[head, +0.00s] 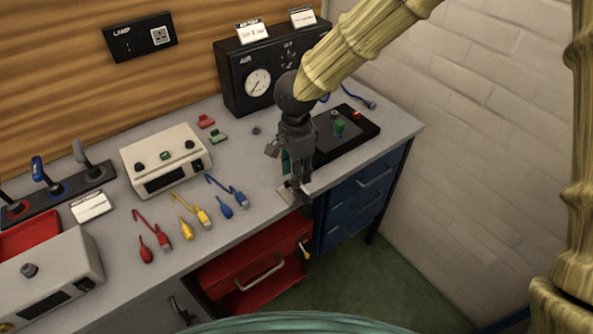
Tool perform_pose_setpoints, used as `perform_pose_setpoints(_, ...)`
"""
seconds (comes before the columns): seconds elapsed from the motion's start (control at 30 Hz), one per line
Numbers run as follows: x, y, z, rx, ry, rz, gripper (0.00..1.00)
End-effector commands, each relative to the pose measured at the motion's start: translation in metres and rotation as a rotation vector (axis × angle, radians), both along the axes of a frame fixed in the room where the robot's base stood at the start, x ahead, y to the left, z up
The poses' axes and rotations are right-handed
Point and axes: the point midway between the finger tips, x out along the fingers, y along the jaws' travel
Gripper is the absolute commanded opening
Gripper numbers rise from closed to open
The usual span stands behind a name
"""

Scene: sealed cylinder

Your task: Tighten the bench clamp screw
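My gripper (296,176), dark grey at the end of my yellow arm, points down at the front edge of the grey bench, right of the middle. Its fingers overlap a small dark fitting (304,198) at the bench edge, which looks like the bench clamp, beside a small pale plate (285,191). The clamp's screw is not clearly distinguishable; my gripper hides part of this spot. I cannot tell whether the fingers touch the fitting or whether they are open or shut. A bit of teal shows behind the fingers.
A black tray (364,134) with small parts lies right of my gripper. The AIR gauge box (232,80) stands behind. A pale instrument box (136,158) and coloured leads (190,213) lie to the left. A red drawer (225,280) is below the bench edge, left of blue drawers (345,215).

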Motion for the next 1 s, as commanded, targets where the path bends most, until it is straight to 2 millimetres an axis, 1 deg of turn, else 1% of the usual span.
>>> perform_pose_setpoints(0.1, -0.0002, 0.0000, -0.0077, 0.000, 0.001, 0.000, 0.34)
perform_pose_setpoints(0.2, -0.0002, -0.0001, -0.0106, 0.000, 0.001, 0.000, 0.34)
perform_pose_setpoints(0.47, -0.0002, -0.0002, -0.0115, 0.000, 0.001, 0.000, 0.34)
perform_pose_setpoints(0.5, -0.0002, -0.0002, -0.0115, 0.000, 0.001, 0.000, 0.32)
perform_pose_setpoints(0.67, -0.0002, -0.0002, -0.0114, 0.000, 0.001, 0.000, 0.03)
perform_pose_setpoints(0.7, -0.0002, -0.0002, -0.0114, 0.000, 0.000, 0.000, 0.00)
perform_pose_setpoints(1.0, -0.0002, -0.0001, -0.0106, 0.000, 0.000, -0.014, 0.00)
